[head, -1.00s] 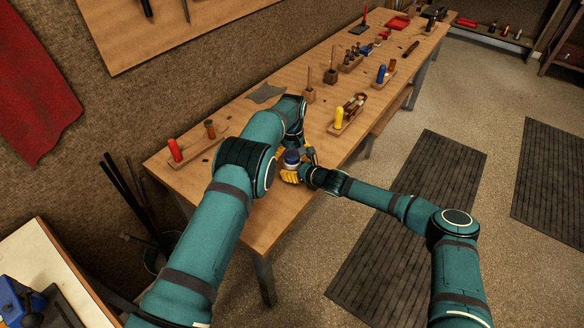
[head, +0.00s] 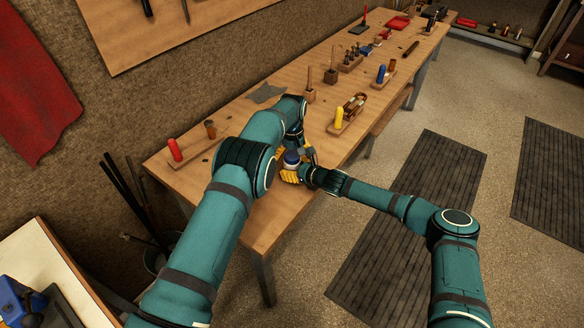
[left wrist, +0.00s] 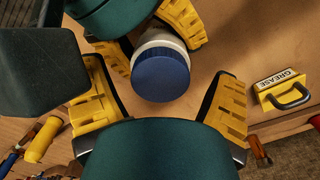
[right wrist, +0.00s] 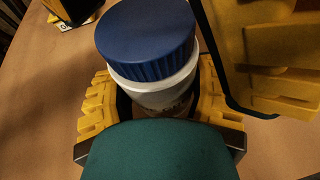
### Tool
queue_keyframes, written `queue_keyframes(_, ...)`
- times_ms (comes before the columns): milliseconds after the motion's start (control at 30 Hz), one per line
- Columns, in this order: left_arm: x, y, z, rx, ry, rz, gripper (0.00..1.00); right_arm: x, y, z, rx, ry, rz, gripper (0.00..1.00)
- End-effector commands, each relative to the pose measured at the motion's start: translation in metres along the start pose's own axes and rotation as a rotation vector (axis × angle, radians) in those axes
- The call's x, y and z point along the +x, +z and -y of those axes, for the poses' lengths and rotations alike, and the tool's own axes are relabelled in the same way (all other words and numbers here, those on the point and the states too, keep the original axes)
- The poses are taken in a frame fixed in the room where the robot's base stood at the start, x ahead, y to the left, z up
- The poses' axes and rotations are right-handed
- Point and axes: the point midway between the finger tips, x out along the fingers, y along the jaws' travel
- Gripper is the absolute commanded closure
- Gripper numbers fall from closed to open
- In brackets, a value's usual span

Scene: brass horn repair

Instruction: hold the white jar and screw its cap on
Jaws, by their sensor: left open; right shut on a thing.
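The white jar (right wrist: 160,97) stands upright in the right wrist view, with the ribbed blue cap (right wrist: 146,38) on its top. A white band shows below the cap; I cannot tell how tightly the cap sits. My right gripper (right wrist: 158,100) is shut on the jar's body, one yellow pad on each side. My left gripper (left wrist: 160,75) is open above the cap, its fingers apart on either side of it and not touching it. The left wrist view looks down on the cap (left wrist: 160,76). In the head view the jar and cap (head: 291,158) are small and partly hidden by my grippers.
A yellow block labelled GREASE with a dark handle (left wrist: 283,90) lies beside the jar in the left wrist view. A wooden holder with a yellow-handled tool (head: 339,119) stands farther along the bench (head: 262,222). The bench's near end is clear.

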Motion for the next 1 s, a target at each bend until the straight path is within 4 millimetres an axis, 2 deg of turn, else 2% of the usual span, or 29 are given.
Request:
queue_keyframes(167, -0.004, -0.001, 0.0, 0.0, 0.0, -0.001, 0.12, 0.0, 0.001, 0.0, 0.0, 0.0, 0.001, 1.0)
queue_keyframes(267, -0.014, -0.001, 0.0, 0.0, 0.001, -0.002, 0.12, 0.0, 0.001, 0.0, 0.0, 0.0, 0.001, 1.0)
queue_keyframes(700, -0.097, -0.001, 0.0, 0.0, 0.001, -0.002, 0.12, 0.0, 0.0, 0.0, 0.0, 0.0, 0.001, 1.0)
queue_keyframes(833, -0.112, -0.001, 0.0, 0.0, 0.001, -0.001, 0.12, 0.0, 0.0, 0.0, 0.0, 0.0, 0.001, 1.0)
queue_keyframes(1000, -0.12, 0.0, 0.0, 0.0, 0.0, 0.001, 0.12, 0.0, 0.0, 0.0, 0.0, 0.0, 0.001, 1.0)
